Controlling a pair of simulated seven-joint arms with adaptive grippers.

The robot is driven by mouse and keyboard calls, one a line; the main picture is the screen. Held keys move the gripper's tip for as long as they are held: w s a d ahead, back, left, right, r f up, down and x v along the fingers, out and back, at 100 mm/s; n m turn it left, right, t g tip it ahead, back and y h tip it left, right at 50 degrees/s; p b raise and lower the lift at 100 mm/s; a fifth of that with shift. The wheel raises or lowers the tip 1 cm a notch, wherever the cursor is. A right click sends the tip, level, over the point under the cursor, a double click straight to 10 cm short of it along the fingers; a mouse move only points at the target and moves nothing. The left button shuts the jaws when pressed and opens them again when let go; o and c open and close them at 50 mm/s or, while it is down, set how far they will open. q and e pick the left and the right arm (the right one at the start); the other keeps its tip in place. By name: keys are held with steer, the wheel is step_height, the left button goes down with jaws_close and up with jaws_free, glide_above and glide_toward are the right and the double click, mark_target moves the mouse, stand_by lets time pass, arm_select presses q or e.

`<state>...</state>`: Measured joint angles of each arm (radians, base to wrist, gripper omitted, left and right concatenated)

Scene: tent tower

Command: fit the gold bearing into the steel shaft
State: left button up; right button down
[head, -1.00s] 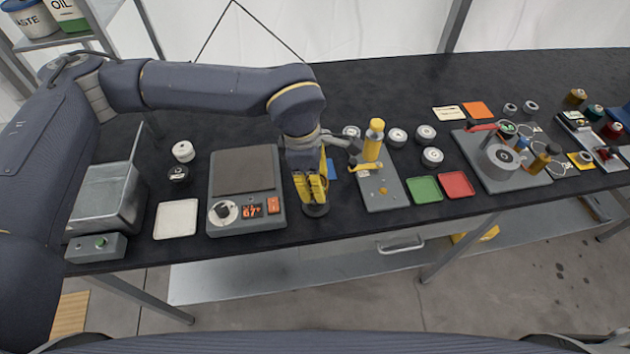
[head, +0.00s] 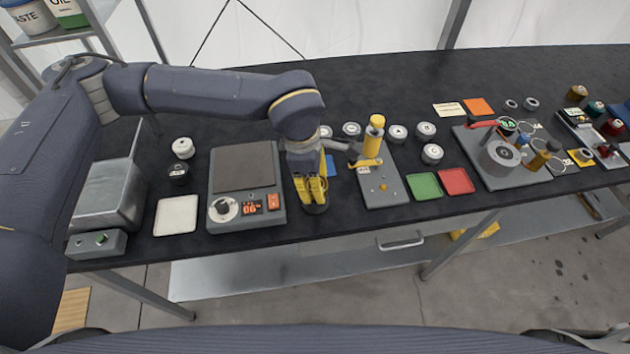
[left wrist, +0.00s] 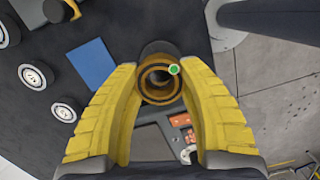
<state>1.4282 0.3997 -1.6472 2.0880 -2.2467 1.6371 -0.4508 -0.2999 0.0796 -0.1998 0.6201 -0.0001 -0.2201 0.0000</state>
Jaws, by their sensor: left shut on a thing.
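The gold bearing (left wrist: 147,92) is a brownish-gold ring between the yellow fingers of my left gripper (left wrist: 160,75) in the left wrist view. My left gripper (head: 313,190) is shut on it, pointing down. A dark grey round piece (left wrist: 157,47), apparently the steel shaft, shows directly behind the ring; its foot (head: 316,209) shows below the fingers in the head view. The ring looks roughly lined up with it; I cannot tell how deep it sits. A small green dot (left wrist: 173,69) shows at the ring's edge. My right gripper is not in view.
A hot plate (head: 245,170) stands close left of my gripper. A grey fixture (head: 384,188) with a yellow-topped post stands close right. A blue card (left wrist: 93,64) lies nearby. Green (head: 424,187) and red (head: 457,181) trays lie further right. The table's front edge is near.

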mark_target(307, 184)
arm_select(q)
steer(key=shift+f, duration=0.7)
steer(key=o, duration=1.3)
steer(key=shift+f, duration=0.1)
steer(key=r, duration=0.4)
steer(key=a+r, duration=0.1)
steer(key=r, duration=0.3)
steer(key=a+r, duration=0.1)
steer(key=r, duration=0.3)
steer(key=shift+d, duration=0.1)
